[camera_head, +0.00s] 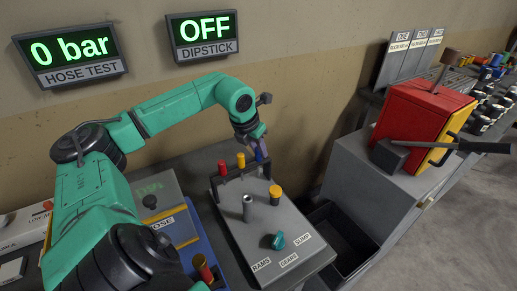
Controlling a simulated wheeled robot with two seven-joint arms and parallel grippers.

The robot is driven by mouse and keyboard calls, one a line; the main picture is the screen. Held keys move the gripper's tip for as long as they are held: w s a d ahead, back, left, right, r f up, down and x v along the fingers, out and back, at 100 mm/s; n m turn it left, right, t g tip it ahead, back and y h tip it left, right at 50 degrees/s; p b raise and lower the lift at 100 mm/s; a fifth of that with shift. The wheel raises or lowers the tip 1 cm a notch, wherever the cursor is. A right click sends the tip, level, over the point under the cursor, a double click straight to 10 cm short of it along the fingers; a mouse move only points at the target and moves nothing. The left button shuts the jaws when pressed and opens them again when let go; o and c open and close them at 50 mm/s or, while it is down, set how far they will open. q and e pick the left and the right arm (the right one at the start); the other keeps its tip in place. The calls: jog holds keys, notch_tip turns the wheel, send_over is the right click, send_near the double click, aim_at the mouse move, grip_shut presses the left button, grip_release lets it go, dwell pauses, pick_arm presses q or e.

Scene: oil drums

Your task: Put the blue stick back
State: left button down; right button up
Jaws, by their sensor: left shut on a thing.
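My left arm comes in from the left and reaches over the grey dipstick panel. My left gripper (258,153) points down at the panel's back right corner and is shut on the blue stick (259,154). The blue stick is at the right end of a small dark rack (240,172), next to the red stick (222,168) and the yellow stick (241,160). The lower part of the blue stick is hard to see behind the gripper, so I cannot tell whether it sits in the rack. My right gripper is not in view.
The panel (290,232) also carries a metal tube (247,208), a yellow-capped post (275,194) and a teal knob (278,240). A dark open bin (345,235) lies to the right. A red box (415,120) with a long lever stands further right.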

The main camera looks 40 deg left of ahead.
pick_arm(q)
jog(key=c, duration=0.7)
grip_release()
jog(key=shift+r, duration=0.15)
jog(key=shift+s+r, duration=0.1)
jog(key=shift+r, duration=0.15)
jog(key=b+v, duration=0.1)
jog(key=v, duration=1)
jog(key=shift+r, duration=0.25)
jog(key=shift+s, duration=0.15)
jog(key=shift+d+f, duration=0.1)
